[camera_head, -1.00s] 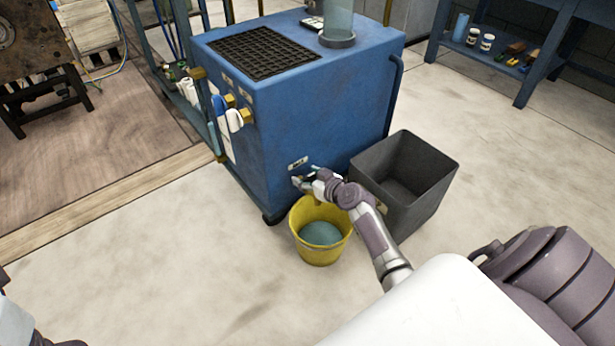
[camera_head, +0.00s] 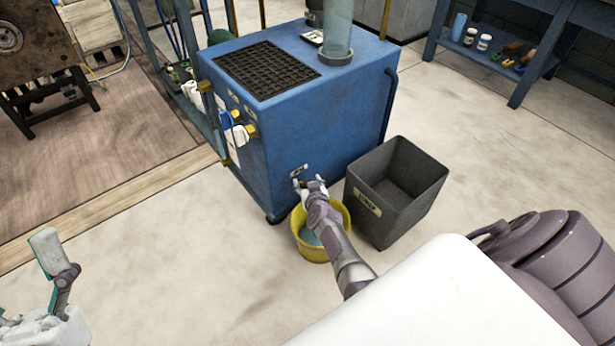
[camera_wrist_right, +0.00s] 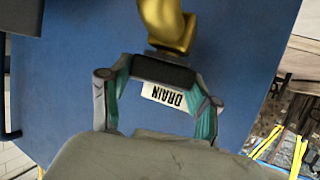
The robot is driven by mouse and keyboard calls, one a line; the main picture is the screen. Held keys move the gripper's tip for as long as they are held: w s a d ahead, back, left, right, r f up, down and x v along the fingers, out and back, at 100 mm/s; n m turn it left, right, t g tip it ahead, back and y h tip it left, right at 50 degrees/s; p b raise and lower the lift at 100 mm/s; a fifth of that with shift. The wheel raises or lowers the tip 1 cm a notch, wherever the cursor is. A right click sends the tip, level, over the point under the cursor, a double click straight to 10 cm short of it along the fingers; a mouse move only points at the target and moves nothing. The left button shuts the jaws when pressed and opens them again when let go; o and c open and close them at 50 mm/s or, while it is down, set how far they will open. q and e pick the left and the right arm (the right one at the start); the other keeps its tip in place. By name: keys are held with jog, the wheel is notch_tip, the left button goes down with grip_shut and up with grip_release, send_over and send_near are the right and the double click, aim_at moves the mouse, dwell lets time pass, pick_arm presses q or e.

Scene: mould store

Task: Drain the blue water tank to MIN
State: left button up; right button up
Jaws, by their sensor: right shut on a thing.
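The blue water tank (camera_head: 320,130) stands in the middle of the head view, with a clear cylinder (camera_head: 338,25) on top; I cannot read a level mark. My right gripper (camera_head: 307,184) is at the drain low on its front. In the right wrist view, the gripper (camera_wrist_right: 155,82) is shut on the dark drain valve handle (camera_wrist_right: 163,70) below a brass fitting (camera_wrist_right: 167,25), beside a DRAIN label (camera_wrist_right: 168,96). A yellow bucket (camera_head: 312,251) with bluish water stands under the drain, partly hidden by my right arm. My left gripper (camera_head: 25,280) is open and empty at lower left.
A dark grey bin (camera_head: 392,215) with a label stands right of the bucket, close to the tank. Other valves (camera_head: 240,132) sit on the tank's left side. A blue shelf (camera_head: 500,60) with small items stands at back right. Floor at the left front is clear.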

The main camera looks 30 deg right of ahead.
jog(key=shift+d+h, duration=0.1)
jog(key=shift+h, duration=0.2)
pick_arm(q)
jog(key=shift+w+d+f+g+y, duration=0.1)
jog(key=shift+w+f+g+y, duration=0.05)
jog(key=shift+w+f+g, duration=0.4)
jog(key=shift+w+d+f+g+y, duration=0.15)
jog(key=shift+w+f+g, duration=0.15)
jog(key=shift+w, duration=0.35)
pick_arm(e)
jog(key=o, duration=1.2)
jog(key=shift+c, duration=0.2)
